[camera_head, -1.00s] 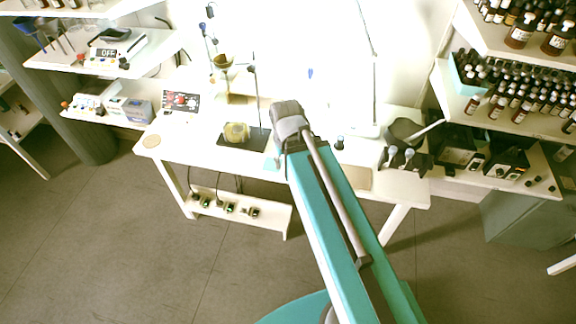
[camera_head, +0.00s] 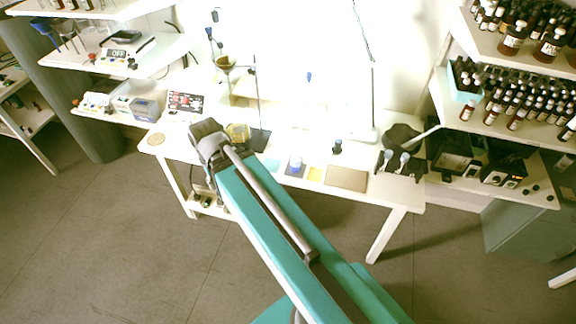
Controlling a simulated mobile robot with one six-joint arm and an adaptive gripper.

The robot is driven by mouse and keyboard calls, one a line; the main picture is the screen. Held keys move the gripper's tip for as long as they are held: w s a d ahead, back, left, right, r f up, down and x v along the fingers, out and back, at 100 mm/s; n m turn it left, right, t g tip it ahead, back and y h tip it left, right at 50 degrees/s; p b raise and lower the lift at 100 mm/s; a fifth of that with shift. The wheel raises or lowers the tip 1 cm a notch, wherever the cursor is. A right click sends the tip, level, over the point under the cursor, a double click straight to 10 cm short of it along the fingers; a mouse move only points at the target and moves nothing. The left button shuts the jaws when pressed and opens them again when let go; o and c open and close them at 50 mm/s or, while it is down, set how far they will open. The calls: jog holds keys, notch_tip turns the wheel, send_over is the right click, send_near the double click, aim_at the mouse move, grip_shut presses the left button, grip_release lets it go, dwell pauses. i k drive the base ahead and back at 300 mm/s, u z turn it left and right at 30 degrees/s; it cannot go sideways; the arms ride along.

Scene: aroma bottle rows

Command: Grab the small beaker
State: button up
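A glass vessel with yellowish contents (camera_head: 239,133) stands on the dark base of a lab stand on the white table (camera_head: 375,187). The grey joint of my arm covers part of it. A small pale vessel with a blue tint (camera_head: 296,162) stands on a dark mat right of it, clear of my arm. I cannot tell for certain which of the two is the small beaker. My teal arm reaches up from the bottom to its grey joint at the table's front edge. My gripper cannot be made out; the arm hides what lies beyond the joint.
A stand holds a funnel (camera_head: 225,63) above the yellowish vessel. A thin tall pole (camera_head: 373,100) rises at the table's back right. A dark holder with pipettes (camera_head: 402,163) is at the right end. Bottle shelves (camera_head: 455,125) flank the right side.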

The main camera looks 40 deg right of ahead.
aim_at(296, 160)
jog(key=u, duration=0.05)
jog(key=k, duration=2.05)
jog(key=z, duration=0.6)
jog(key=i, duration=1)
jog(key=u, duration=0.05)
